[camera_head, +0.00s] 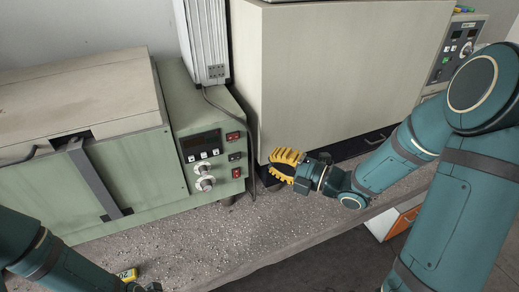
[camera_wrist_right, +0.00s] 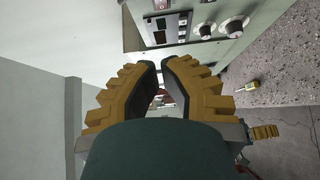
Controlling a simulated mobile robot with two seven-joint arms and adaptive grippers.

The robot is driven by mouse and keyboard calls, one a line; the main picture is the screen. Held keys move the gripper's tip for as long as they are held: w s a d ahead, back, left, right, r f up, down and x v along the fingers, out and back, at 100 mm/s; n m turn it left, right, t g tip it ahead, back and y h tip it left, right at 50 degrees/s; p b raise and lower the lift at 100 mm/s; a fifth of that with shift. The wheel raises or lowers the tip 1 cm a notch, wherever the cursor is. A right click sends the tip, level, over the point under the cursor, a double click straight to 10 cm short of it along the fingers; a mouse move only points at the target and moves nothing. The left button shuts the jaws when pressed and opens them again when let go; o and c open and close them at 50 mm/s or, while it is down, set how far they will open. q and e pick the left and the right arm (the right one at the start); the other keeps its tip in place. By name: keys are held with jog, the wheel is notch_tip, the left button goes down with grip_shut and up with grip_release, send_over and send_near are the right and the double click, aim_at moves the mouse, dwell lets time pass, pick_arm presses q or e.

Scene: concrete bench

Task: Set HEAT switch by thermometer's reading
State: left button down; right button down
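The green heating unit (camera_head: 153,164) stands on the bench at left. Its front panel has a dark display (camera_head: 201,142), two knobs (camera_head: 204,184), and a column with an upper red switch (camera_head: 233,137), a dark element and a lower red switch (camera_head: 237,173). The labels and switch positions are too small to read. A small yellow device (camera_head: 127,274), probably the thermometer, lies near the bench front; its reading is illegible. My right gripper (camera_head: 273,166), with yellow fingers, is right of the panel, apart from it. Its fingertips (camera_wrist_right: 161,66) come together, empty. My left gripper (camera_wrist_right: 265,131) shows only partly.
A large beige cabinet (camera_head: 335,75) stands behind the right gripper. A pale column (camera_head: 203,40) and a cable rise behind the green unit. Another control panel (camera_head: 458,50) is at far right. The speckled bench (camera_head: 215,240) is mostly clear in front. An orange-and-white drawer unit (camera_head: 398,220) is below.

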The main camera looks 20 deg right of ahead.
aim_at(232, 135)
jog(key=shift+w+d+p+x, duration=0.1)
jog(key=shift+w+d+x, duration=0.25)
jog(key=shift+x, duration=1.65)
jog(key=shift+w+d+p+x, duration=0.15)
jog(key=shift+w+d+x, duration=0.15)
jog(key=shift+x, duration=1.7)
jog(key=shift+w+d+p+x, duration=0.1)
jog(key=shift+w+d+x, duration=0.25)
jog(key=shift+x, duration=1.65)
jog(key=shift+s, duration=0.1)
jog(key=b, duration=0.1)
jog(key=w+b, duration=0.1)
jog(key=b, duration=0.1)
jog(key=shift+d+f+n+g+y+b, duration=0.2)
jog(key=shift+d+n+g+y+b, duration=0.1)
jog(key=shift+a+r+p, duration=0.1)
jog(key=shift+r+p, duration=0.15)
jog(key=shift+p, duration=0.1)
